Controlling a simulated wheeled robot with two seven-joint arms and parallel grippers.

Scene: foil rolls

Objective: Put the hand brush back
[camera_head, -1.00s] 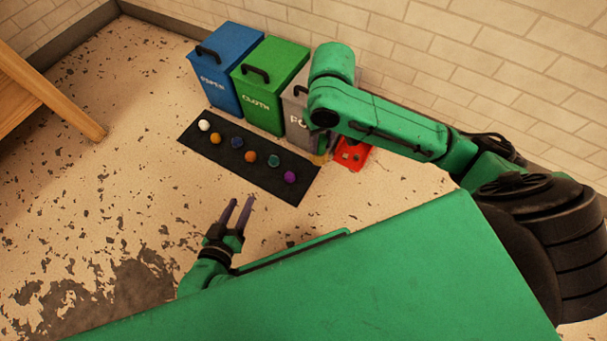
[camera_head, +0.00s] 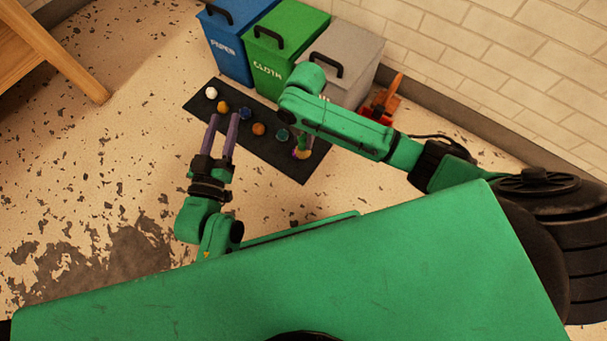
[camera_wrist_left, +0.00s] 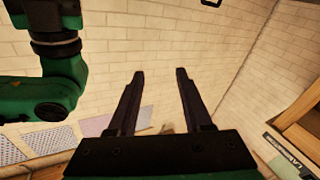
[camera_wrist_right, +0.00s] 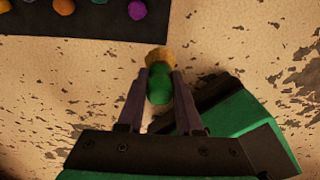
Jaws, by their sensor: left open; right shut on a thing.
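The hand brush (camera_wrist_right: 160,92), with a green handle and a tan-yellow end, is between the fingers of my right gripper (camera_wrist_right: 159,76), which is shut on it. In the head view the brush (camera_head: 302,151) shows small and partly hidden by my right arm, in line with the right end of the black mat. Whether it touches anything there, I cannot tell. My left gripper (camera_head: 224,118) is open and empty, in front of the mat's left part in the head view. In the left wrist view its fingers (camera_wrist_left: 160,74) are apart, with nothing between them.
Several coloured balls (camera_head: 258,129) lie on the black mat (camera_head: 285,166). Blue (camera_head: 228,50), green (camera_head: 270,60) and grey (camera_head: 350,55) bins stand behind it. A red dustpan (camera_head: 378,111) with an orange upright part is right of the grey bin.

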